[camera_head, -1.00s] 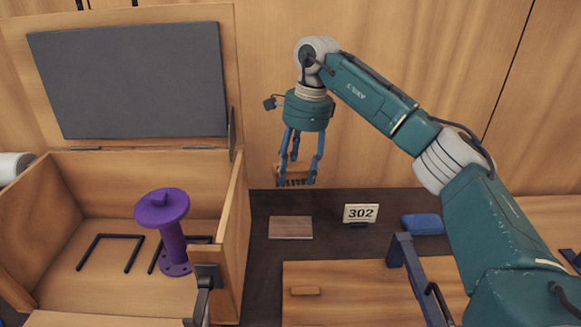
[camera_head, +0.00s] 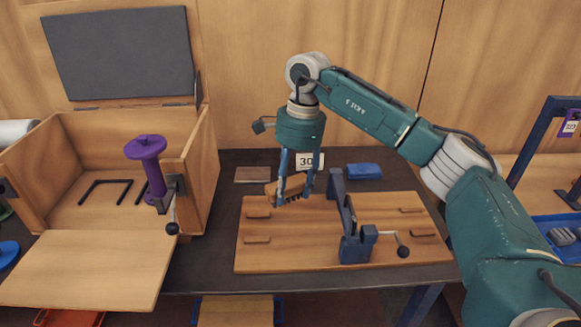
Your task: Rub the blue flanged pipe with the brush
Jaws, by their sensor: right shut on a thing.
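My right gripper (camera_head: 294,192) is shut on a wooden brush (camera_head: 287,187) with dark bristles pointing down. It holds the brush by the back left part of a wooden board (camera_head: 290,235), partly in front of the number card. I cannot tell whether the bristles touch anything. No blue flanged pipe is clearly in view. A blue round thing (camera_head: 8,252), cut by the left edge, is unclear. My left gripper is not in view.
A dark clamp (camera_head: 352,225) with a ball-ended lever stands on the board. A number card (camera_head: 310,161), a flat wooden block (camera_head: 252,174) and a blue block (camera_head: 364,170) lie behind. A blue tray (camera_head: 560,228) is at right. The board's left front is clear.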

